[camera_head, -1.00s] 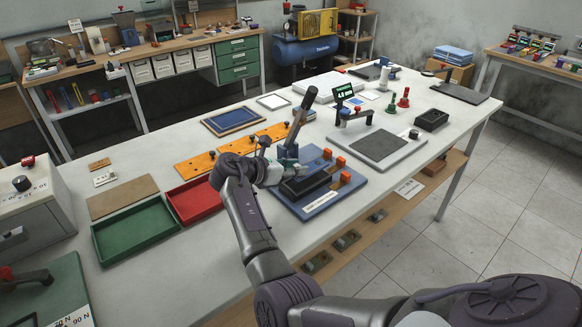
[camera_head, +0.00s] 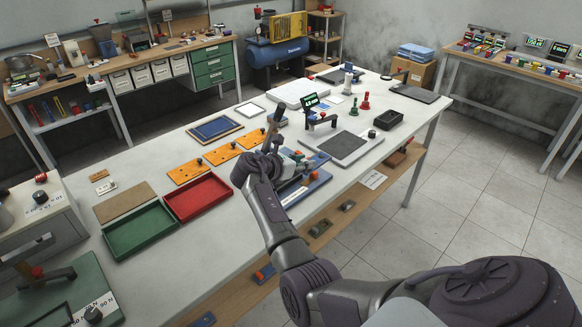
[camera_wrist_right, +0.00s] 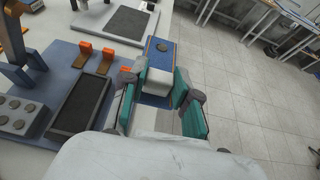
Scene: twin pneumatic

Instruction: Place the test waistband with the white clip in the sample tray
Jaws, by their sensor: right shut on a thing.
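My right gripper (camera_head: 298,163) reaches over the front side of the white table. In the right wrist view its teal fingers (camera_wrist_right: 158,88) are shut on a white clip-like block (camera_wrist_right: 159,77) with a blue, orange-edged piece (camera_wrist_right: 160,47) beyond it, seemingly the waistband. The held piece is over the front edge, beside a blue fixture (camera_wrist_right: 38,145) with a long dark tray-like recess (camera_wrist_right: 82,105). I cannot tell which tray is the sample tray. A green tray (camera_head: 140,258), a red tray (camera_head: 197,222) and a black open box (camera_head: 388,119) stand on the table. My left gripper is not in view.
Orange stops (camera_wrist_right: 105,60) rise from the fixture, and an upright lever (camera_head: 273,128) stands behind my gripper. Orange plates (camera_head: 222,154) and a grey-padded stand (camera_head: 347,145) are close by. Open floor (camera_head: 470,190) lies beyond the table's front edge.

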